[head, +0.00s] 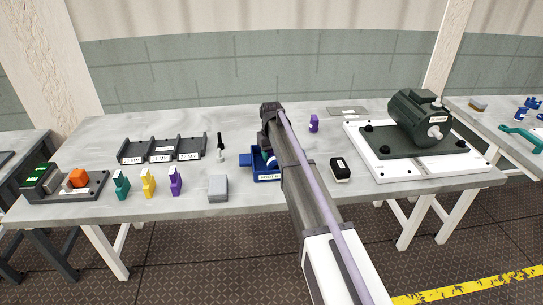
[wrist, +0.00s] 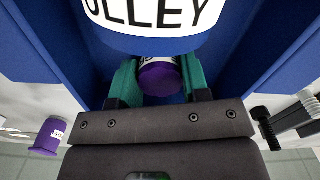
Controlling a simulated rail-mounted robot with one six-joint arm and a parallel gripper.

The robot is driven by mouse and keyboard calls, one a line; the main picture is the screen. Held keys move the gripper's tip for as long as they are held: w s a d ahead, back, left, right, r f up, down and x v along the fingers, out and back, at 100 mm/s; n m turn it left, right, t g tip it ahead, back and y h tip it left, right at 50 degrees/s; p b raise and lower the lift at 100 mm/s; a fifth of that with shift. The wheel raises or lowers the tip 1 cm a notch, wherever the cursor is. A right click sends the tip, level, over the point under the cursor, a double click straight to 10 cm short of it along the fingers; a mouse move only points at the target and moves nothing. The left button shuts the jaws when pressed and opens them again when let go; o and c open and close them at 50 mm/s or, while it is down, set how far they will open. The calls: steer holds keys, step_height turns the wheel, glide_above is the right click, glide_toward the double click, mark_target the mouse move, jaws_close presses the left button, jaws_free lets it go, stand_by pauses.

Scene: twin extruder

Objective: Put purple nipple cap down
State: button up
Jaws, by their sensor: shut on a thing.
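A purple cap (wrist: 160,78) with a white label band sits between the teal fingers of my gripper (wrist: 158,84) in the wrist view. The gripper is shut on it. Blue walls of a bin (wrist: 40,45) rise on both sides of the fingers, and a white and blue part lettered "ULLEY" (wrist: 155,15) is close in front of the cap. In the head view my arm covers part of the blue bin (head: 268,178), and the cap and fingertips cannot be made out. Whether the cap touches the bin floor cannot be told.
Another purple piece (head: 314,123) stands right of my arm; a black block (head: 340,169) lies nearer. A motor (head: 418,118) on a white plate is at right. Black trays (head: 162,150), teal, yellow and purple (head: 175,181) pieces and a grey box (head: 218,188) are left.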

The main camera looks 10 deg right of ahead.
mark_target(271, 153)
steer(key=o, duration=1)
step_height(271, 153, up, 13)
steer(key=p, duration=1.3)
steer(key=s, duration=1.2)
steer(key=s+m, duration=0.1)
steer(key=s, duration=1.1)
steer(key=s+m, duration=0.1)
steer(key=s, duration=1.1)
steer(key=shift+s+f, duration=0.1)
steer(key=shift+f, duration=0.2)
